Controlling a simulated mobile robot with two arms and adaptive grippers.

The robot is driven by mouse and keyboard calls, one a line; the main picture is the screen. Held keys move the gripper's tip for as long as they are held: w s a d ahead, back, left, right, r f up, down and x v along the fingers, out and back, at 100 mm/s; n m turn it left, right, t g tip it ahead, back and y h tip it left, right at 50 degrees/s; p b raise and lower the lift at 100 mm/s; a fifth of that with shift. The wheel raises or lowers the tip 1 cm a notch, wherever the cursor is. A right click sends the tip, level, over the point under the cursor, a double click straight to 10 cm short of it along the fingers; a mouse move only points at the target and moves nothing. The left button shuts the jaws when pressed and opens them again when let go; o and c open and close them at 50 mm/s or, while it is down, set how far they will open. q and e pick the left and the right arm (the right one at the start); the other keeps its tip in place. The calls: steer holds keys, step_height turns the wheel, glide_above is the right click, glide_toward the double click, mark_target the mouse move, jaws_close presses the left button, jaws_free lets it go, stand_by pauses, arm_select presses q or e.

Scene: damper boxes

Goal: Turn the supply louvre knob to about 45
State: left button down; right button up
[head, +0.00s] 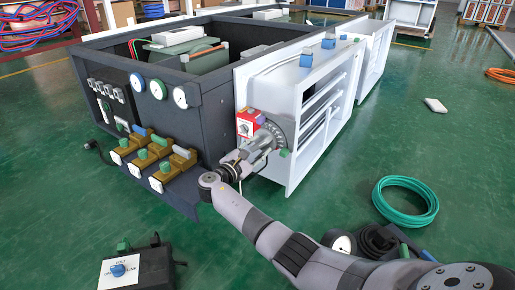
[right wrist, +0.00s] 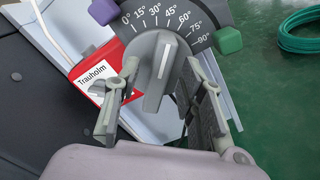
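The supply louvre's grey dial plate (head: 281,130) is on the front of the white louvred box. In the right wrist view the dial (right wrist: 165,18) carries a scale from 0° to 90°. The grey knob (right wrist: 162,75) has a raised bar with a white line, which points roughly between 30° and 45°; the slanted view makes the exact reading unsure. My right gripper (right wrist: 160,85) is open, with one finger on each side of the knob's bar and gaps visible beside the bar. In the head view my right gripper (head: 268,134) hides the knob. My left gripper is not in view.
A red box (right wrist: 105,85) labelled Trauholm sits close beside the left finger. A purple tab (right wrist: 103,10) and green tab (right wrist: 228,40) flank the dial. The dark box with gauges and brass valves (head: 150,155) stands left. A green hose coil (head: 405,200) lies on the floor.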

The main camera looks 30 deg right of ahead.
steer(key=v, duration=1.1)
steer(key=shift+s+a, duration=0.15)
steer(key=shift+a, duration=0.2)
steer(key=shift+f, duration=0.1)
